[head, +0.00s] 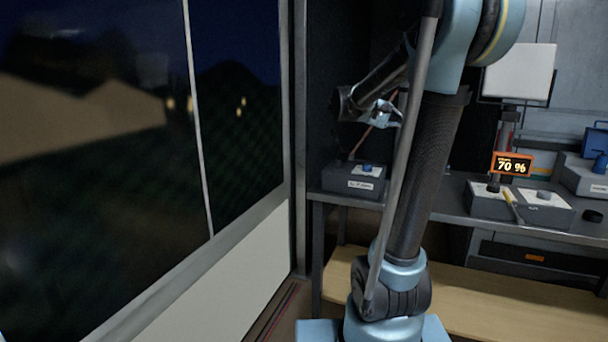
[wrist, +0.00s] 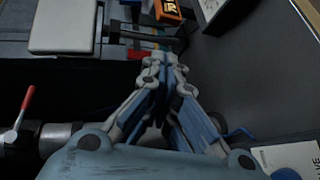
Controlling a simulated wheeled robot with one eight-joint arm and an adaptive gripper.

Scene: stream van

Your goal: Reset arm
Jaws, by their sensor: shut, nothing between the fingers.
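My gripper (head: 374,116) is shut and empty, held above the left part of the grey bench in the head view. In the wrist view my gripper (wrist: 168,60) shows its fingers closed together. My blue and black arm rises through the middle of the head view and hides part of the bench behind it. A grey box with a blue knob (head: 354,180) stands on the bench below my gripper, apart from it.
The bench (head: 448,205) runs to the right. An orange display reading 70 % (head: 513,165) stands over grey boxes (head: 544,210). A pale panel (head: 520,72) is above. A wooden board (head: 475,305) lies below. A large window (head: 100,130) fills the left.

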